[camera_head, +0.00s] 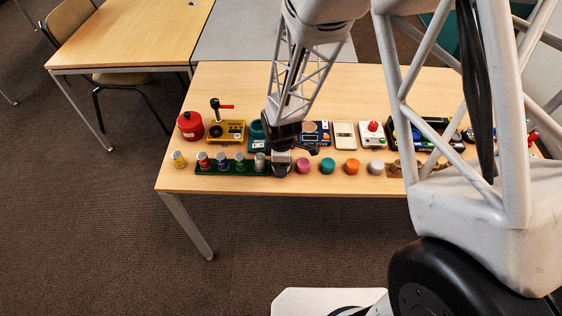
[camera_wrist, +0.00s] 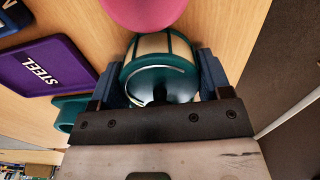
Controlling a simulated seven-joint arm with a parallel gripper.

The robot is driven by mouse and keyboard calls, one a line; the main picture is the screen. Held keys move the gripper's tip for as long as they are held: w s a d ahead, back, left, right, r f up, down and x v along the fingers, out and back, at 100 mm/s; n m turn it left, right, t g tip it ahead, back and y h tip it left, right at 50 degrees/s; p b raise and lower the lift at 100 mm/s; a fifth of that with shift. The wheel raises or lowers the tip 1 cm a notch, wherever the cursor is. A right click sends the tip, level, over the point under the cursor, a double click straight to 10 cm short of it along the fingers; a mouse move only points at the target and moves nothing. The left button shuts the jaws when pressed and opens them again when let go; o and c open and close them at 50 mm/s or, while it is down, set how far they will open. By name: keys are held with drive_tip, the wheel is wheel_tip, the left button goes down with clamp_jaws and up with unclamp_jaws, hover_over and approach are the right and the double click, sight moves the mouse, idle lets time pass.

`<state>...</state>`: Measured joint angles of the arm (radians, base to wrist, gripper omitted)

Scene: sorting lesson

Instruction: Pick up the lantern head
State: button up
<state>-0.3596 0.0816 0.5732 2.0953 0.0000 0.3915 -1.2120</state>
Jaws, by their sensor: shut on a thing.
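The lantern head (camera_wrist: 158,72), a round piece with a teal frame, pale panels and a glossy teal top, sits between the two blue-padded fingers of my gripper (camera_wrist: 161,82) in the wrist view. The fingers are shut on its sides. In the head view my gripper (camera_head: 281,164) is low over the front part of the table, between the green rack and the pink round piece. The lantern head cannot be made out there. Whether it still touches the table is unclear.
A green rack (camera_head: 211,169) with several small cylinders is left of my gripper. A pink round piece (camera_head: 303,166) is close on its right, with more round pieces beyond. A red canister (camera_head: 190,125) and a yellow lever device (camera_head: 226,131) stand behind left. A purple STEEL panel (camera_wrist: 45,68) is nearby.

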drive_tip(key=shift+r, duration=1.7)
drive_tip(key=s+d, duration=0.2)
drive_tip(key=s, duration=0.5)
drive_tip(key=s+d+r, duration=0.1)
drive_tip(key=s+d, duration=0.2)
drive_tip(key=s, duration=0.5)
drive_tip(key=shift+d+r, duration=0.2)
drive_tip(key=shift+d, duration=0.05)
drive_tip(key=w+a+r+n, duration=0.2)
drive_tip(key=w+a+n, duration=0.1)
drive_tip(key=w, duration=0.6)
drive_tip(key=w+a+r+n, duration=0.2)
drive_tip(key=w+a, duration=0.4)
drive_tip(key=w, duration=0.4)
drive_tip(key=w+a+r+n, duration=0.2)
drive_tip(key=w+a+n, duration=0.2)
drive_tip(key=w, duration=0.6)
drive_tip(key=shift+w+a+r, duration=0.25)
drive_tip(key=shift+f, duration=0.2)
drive_tip(key=shift+f, duration=3)
drive_tip(key=shift+f, duration=0.2)
